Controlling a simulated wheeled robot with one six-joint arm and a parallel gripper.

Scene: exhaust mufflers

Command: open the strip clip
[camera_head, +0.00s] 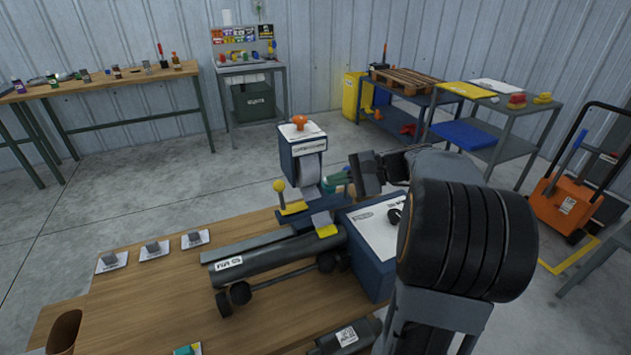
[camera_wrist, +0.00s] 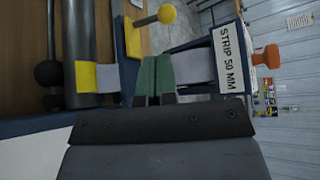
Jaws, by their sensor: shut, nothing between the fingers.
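The strip dispenser (camera_head: 303,158) is a dark blue stand with an orange knob on top; its "STRIP 50 MM" label (camera_wrist: 228,58) shows in the wrist view. A pale grey strip (camera_head: 308,176) runs down from it to a yellow end (camera_head: 326,230), also visible in the wrist view (camera_wrist: 86,77). A lever with a yellow ball knob (camera_head: 279,186) stands on a yellow plate (camera_wrist: 133,38) beside the strip; which part is the clip is unclear. My gripper (camera_head: 330,182) has green fingers, shut and empty, in front of the strip in the wrist view (camera_wrist: 157,62). Contact cannot be told.
A dark muffler tube (camera_head: 280,258) lies on the wooden bench (camera_head: 150,300), beside a rod with black balls (camera_head: 240,294). A blue box with a white top (camera_head: 375,235) stands close under my arm. Small labelled plates (camera_head: 154,250) lie at the bench's left.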

